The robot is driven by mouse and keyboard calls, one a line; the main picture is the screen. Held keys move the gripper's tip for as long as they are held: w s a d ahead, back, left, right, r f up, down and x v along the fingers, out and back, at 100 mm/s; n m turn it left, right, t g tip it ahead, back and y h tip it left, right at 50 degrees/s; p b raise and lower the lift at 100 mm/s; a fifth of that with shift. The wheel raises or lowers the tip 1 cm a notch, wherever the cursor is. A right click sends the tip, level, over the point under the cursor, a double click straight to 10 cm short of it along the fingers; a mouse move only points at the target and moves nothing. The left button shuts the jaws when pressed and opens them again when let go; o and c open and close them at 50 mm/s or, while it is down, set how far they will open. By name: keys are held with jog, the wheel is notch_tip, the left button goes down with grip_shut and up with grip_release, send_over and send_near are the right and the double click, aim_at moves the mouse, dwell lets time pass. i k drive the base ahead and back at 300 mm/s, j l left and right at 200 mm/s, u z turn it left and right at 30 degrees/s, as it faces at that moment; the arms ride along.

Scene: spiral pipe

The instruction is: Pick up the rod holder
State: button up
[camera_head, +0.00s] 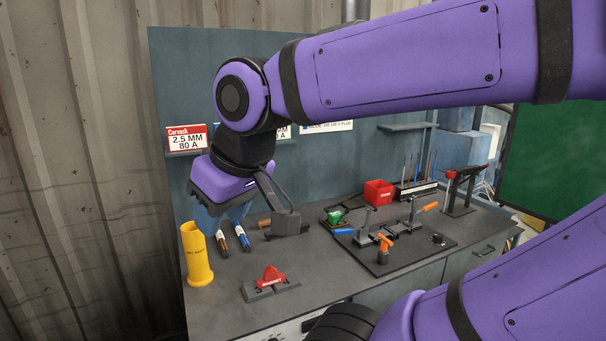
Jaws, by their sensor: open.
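The yellow upright tube (196,255), with small dark lettering and an open top, looks like the rod holder. It stands at the bench's left front corner. My gripper (240,212) is open above the back left of the bench, up and to the right of the tube in the picture. One dark grey finger shows on its right. The other finger is hard to make out. A gap shows between the tube and my gripper, and nothing is seen held. A small blue shape right behind the tube's top is unclear.
Two marker-like sticks (232,240) stand beside the tube. A red-and-grey magnet block (270,283) lies in front. To the right are a black plate with clamps (390,246), a red bin (378,192) and a rack of thin rods (415,188). A blue panel rises behind.

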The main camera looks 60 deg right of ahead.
aim_at(468, 169)
jog(key=z, duration=2.75)
jog(key=u, duration=0.4)
